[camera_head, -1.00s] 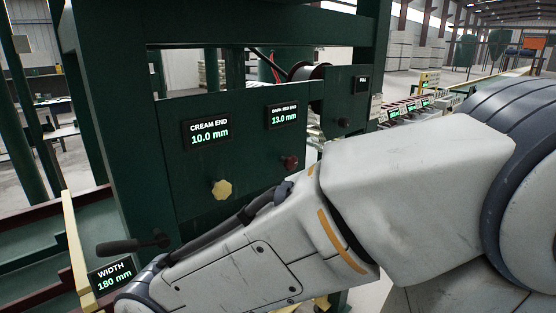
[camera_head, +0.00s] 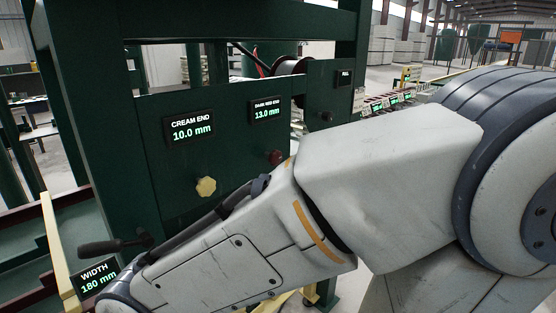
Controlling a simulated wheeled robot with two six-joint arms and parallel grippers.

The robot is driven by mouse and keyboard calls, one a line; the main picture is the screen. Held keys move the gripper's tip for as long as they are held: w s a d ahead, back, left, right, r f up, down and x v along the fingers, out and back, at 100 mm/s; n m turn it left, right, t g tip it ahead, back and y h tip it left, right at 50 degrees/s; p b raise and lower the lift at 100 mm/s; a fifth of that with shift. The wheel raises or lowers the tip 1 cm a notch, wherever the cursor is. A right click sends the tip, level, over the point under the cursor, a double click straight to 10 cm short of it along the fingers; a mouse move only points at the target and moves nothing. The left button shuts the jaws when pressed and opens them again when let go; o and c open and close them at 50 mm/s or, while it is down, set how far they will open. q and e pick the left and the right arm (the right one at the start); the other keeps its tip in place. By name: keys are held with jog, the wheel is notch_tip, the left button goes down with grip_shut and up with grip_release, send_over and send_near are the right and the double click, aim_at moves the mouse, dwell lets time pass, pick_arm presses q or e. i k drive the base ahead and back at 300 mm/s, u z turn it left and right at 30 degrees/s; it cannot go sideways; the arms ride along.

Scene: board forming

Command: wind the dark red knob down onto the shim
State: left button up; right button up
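The dark red knob (camera_head: 275,157) sits on the dark green panel (camera_head: 235,155), below the display marked dark red end (camera_head: 267,112), which reads 13.0 mm. The cream knob (camera_head: 206,187) is lower and to its left, under the cream end display (camera_head: 191,129), which reads 10.0 mm. My white arm crosses the lower right of the view, its upper edge close to the dark red knob. Neither gripper shows. I cannot see the shim.
A width display (camera_head: 97,277) reads 180 mm at the lower left, beside a cream rail (camera_head: 60,250). A black handle (camera_head: 115,245) stands out above it. Green frame posts rise on the left. A conveyor line runs off at the back right.

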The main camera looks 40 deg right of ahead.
aim_at(276, 158)
jog(key=u, duration=1.65)
jog(key=k, duration=1.15)
jog(key=z, duration=2.05)
jog(key=i, duration=0.5)
jog(key=z, duration=0.05)
